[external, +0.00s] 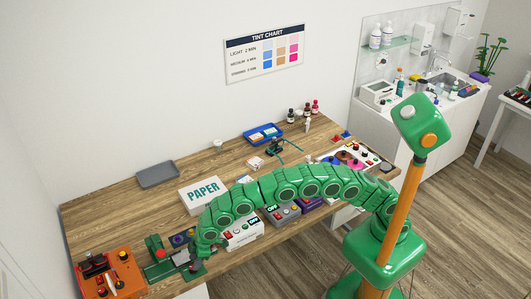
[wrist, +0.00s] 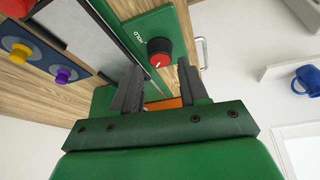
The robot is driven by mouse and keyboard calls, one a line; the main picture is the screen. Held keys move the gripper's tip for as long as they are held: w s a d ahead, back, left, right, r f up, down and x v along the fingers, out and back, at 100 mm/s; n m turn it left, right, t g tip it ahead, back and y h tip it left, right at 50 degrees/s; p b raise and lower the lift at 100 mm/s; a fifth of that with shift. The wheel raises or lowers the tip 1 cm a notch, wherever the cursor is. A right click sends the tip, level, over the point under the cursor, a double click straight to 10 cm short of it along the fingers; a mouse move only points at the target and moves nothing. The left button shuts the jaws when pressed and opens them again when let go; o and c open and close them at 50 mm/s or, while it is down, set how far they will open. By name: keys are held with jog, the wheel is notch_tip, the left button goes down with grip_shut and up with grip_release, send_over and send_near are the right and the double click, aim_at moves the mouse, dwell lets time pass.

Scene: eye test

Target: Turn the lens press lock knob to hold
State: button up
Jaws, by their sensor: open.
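The lock knob (wrist: 160,50) is red on top with a dark base, on a green panel (wrist: 147,25) in the wrist view. The word HOLD is printed on the panel to the left of the knob. A small pale mark shows on the knob's face; which way it points is too small to tell. My gripper (wrist: 160,66) is open, with one dark finger on each side below the knob in the picture, apart from it. In the external view my gripper (external: 195,266) is low over the green lens press (external: 162,270) at the table's left front; the knob is hard to make out there.
An orange device (external: 128,284) stands left of the press. A grey tray (external: 157,173) sits behind. The wooden table between is partly clear.

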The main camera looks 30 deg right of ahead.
jog(key=shift+x, duration=1.75)
jog(key=shift+c, duration=0.4)
jog(key=c, duration=0.7)
